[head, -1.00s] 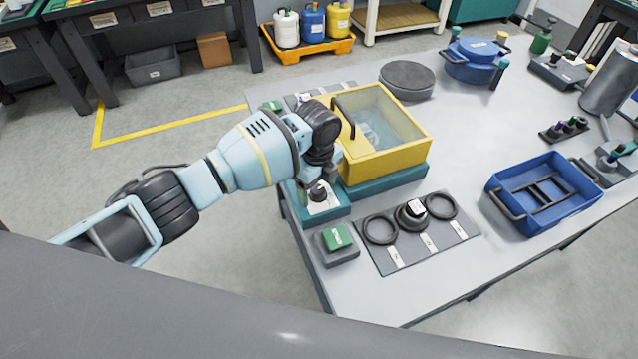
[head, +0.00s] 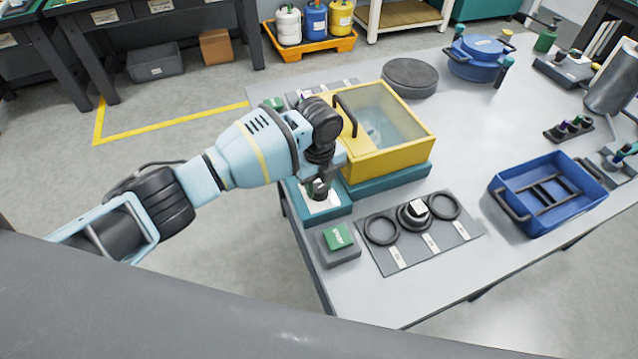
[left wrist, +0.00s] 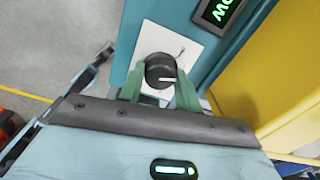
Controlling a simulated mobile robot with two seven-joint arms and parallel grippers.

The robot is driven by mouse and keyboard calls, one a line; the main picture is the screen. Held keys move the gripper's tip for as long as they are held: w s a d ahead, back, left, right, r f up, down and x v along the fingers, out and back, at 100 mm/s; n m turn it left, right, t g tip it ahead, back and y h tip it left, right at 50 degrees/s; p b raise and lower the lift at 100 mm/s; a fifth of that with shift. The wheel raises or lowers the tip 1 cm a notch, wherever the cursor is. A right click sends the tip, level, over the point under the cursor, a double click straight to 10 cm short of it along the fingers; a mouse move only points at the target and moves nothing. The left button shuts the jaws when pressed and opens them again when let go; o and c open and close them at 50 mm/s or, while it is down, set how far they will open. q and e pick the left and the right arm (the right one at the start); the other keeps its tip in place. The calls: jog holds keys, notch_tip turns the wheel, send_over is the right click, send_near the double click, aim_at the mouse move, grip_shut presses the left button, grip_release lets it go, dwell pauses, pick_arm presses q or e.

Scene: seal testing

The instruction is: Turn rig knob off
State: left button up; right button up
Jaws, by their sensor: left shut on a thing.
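The rig is a yellow box with a clear lid (head: 385,115) on a teal base (head: 390,178). Its black knob (left wrist: 160,70) sits on a white plate (left wrist: 190,45) on the teal panel, with a white mark on the knob's face. My left gripper (left wrist: 160,80) is shut on the knob, one green finger on each side of it. A display with green glowing characters (left wrist: 222,10) is beside the plate, only partly in view. My right gripper is not in view.
A green block (head: 338,236) on a grey base stands near the front edge. A dark mat with black rings (head: 381,230) lies to its right. A blue tray (head: 548,195) stands further right. The table between mat and tray is clear.

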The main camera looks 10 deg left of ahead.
aim_at(319, 188)
pick_arm(q)
jog(key=shift+r+n+p, duration=0.1)
jog(key=shift+n+p, duration=0.4)
jog(key=shift+n, duration=0.8)
jog(key=n+p, duration=0.1)
jog(key=n, duration=0.3)
jog(key=o, duration=1.4)
jog(key=shift+n, duration=0.3)
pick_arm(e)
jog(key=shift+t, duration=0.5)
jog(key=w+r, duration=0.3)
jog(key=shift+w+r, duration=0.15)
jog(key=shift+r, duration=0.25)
pick_arm(q)
jog(key=shift+r, duration=3.4)
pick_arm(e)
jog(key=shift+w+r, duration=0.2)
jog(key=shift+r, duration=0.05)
